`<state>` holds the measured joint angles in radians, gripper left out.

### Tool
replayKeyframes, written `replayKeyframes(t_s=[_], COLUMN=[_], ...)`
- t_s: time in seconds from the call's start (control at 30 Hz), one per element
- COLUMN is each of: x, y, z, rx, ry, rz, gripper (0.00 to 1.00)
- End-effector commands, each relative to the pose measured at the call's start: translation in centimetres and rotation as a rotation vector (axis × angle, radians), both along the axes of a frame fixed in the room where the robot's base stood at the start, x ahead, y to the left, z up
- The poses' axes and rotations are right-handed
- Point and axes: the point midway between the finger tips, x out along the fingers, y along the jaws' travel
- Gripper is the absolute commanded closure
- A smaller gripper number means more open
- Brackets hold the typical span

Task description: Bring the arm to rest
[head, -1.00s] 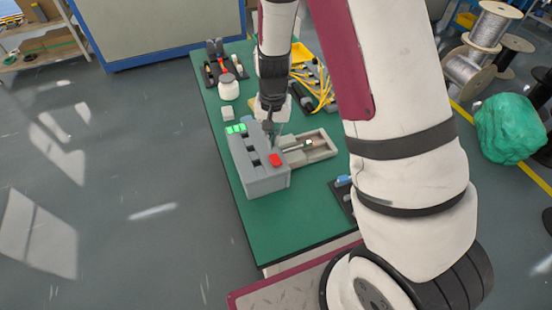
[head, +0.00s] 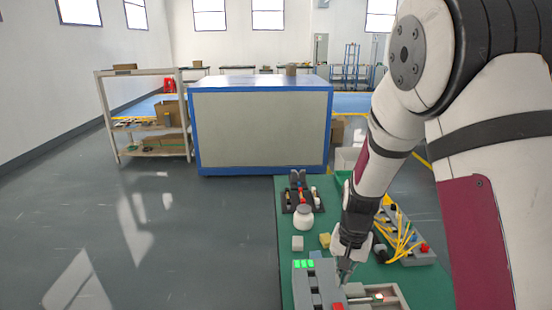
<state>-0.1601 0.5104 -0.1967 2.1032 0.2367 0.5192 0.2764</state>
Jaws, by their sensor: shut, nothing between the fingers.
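My gripper (head: 344,272) is at the lower right of the head view, pointing down above the green table. It is shut and empty, just behind the grey block-shaped device. My white and maroon arm reaches down to it from the upper right. The grey device (head: 306,287) has green lit buttons on its top left and a red button (head: 338,306) near the bottom edge of the picture. The lower part of the device is cut off. I cannot tell whether the fingertips touch anything.
A blue-framed cabinet (head: 262,128) and a shelf (head: 150,142) stand behind. Floor at left is clear.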

Motion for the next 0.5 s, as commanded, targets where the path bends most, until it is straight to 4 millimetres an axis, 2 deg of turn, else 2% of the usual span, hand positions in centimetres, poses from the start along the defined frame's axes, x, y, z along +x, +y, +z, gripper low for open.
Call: replayKeyframes(t_s=[0.03, 0.2, 0.5], x=[-0.1, -1.9, -7.3], y=[0.1, 0.6, 0.8], z=[2.1, 8.5, 17.9], rx=[0.01, 0.035, 0.033], ry=[-0.027, -0.097, -0.225], rz=[0.015, 0.088, 0.225], gripper=[1.0, 1.0, 1.0])
